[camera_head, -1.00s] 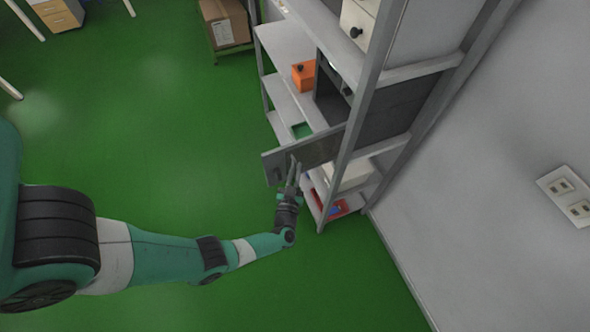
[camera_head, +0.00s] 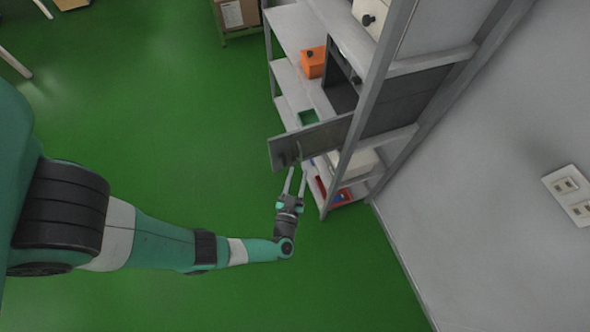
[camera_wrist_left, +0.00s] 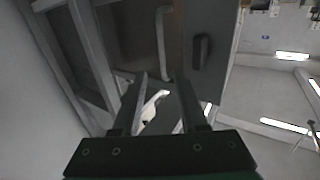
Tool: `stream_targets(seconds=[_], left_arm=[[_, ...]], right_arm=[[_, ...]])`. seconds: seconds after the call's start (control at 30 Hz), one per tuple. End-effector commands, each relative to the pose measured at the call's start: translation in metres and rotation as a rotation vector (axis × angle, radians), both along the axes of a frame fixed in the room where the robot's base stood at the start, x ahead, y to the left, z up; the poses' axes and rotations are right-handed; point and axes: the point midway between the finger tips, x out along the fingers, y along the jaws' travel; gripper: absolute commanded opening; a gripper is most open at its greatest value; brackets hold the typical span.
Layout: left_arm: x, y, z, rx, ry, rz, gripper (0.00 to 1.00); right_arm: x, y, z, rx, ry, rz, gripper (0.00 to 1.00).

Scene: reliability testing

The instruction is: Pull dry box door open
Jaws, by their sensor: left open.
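The dry box door (camera_head: 308,142) is a grey panel that stands swung out from the shelf rack. The dark interior of the dry box (camera_head: 342,96) shows behind it. My left gripper (camera_head: 297,172) is open and empty, with its fingertips just in front of the door's near face. In the left wrist view, the door (camera_wrist_left: 219,75) with a black handle (camera_wrist_left: 201,51) is to the right of the open left gripper (camera_wrist_left: 160,78); the handle is not between the fingers. My right gripper is out of view.
The grey shelf rack (camera_head: 371,95) stands along the wall. Green floor left of the rack is clear.

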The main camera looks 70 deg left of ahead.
Motion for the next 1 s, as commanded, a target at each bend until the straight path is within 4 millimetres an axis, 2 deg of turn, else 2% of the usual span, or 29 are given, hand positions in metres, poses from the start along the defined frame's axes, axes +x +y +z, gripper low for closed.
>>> stream_targets(seconds=[0.03,0.1,0.27,0.87,0.93,1.0], left_arm=[[-0.006,-0.011,0.0,0.001,0.003,-0.008,0.42],[-0.012,-0.021,0.0,0.001,0.001,-0.007,0.42],[-0.021,-0.033,0.0,0.0,0.001,-0.002,0.42],[-0.022,-0.034,0.0,0.001,0.001,0.002,0.42],[-0.021,-0.031,0.009,-0.002,-0.006,0.014,0.42],[-0.007,-0.03,0.027,-0.014,-0.042,0.034,0.42]], right_arm=[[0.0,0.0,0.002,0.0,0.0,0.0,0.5],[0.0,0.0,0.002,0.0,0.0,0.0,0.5],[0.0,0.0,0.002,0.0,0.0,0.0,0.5],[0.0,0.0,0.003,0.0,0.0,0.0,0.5],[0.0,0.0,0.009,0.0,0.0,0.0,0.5],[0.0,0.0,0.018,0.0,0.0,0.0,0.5]])
